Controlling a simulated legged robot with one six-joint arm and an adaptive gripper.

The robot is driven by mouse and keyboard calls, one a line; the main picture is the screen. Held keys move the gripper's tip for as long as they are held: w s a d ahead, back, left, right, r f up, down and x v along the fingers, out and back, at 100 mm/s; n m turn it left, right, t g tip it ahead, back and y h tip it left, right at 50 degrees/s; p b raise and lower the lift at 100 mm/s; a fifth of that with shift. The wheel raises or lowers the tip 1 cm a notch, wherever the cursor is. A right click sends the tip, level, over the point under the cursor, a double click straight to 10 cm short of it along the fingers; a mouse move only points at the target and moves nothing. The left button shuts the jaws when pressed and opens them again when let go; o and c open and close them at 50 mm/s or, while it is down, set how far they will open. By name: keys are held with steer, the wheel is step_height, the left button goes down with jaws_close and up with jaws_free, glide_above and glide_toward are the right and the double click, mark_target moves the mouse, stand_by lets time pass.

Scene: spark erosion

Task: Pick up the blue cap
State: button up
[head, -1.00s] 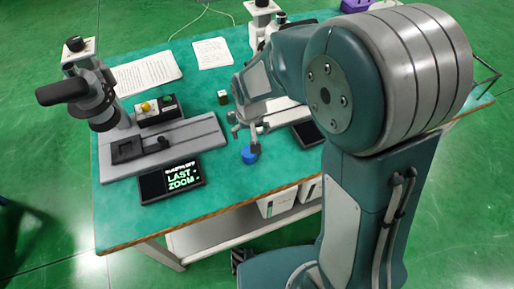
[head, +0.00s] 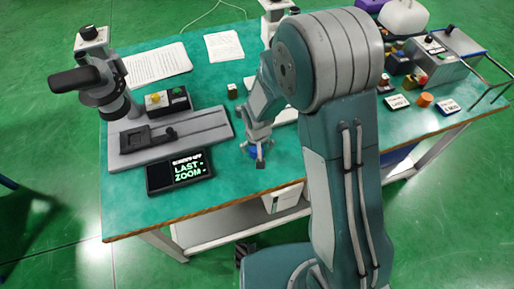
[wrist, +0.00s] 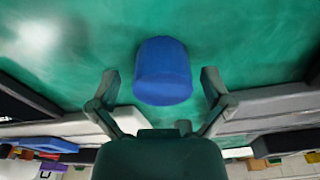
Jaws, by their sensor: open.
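The blue cap (wrist: 163,72) stands on the green tabletop, in the middle of the wrist view. My gripper (wrist: 159,84) is open and empty, with one finger to the left of the cap and one to the right. Gaps show between the cap and both fingers. In the head view my gripper (head: 257,156) points down at the cap (head: 250,150), near the front edge of the table. The fingers and hand hide most of the cap there.
A small dark block (head: 232,91) lies behind my gripper. Several small items and a grey machine (head: 430,65) are at the right.

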steer(key=shift+a, duration=0.3)
steer(key=c, duration=0.9)
steer(key=shift+d, duration=0.25)
steer(key=shift+c, duration=0.5)
steer(key=shift+r, duration=0.1)
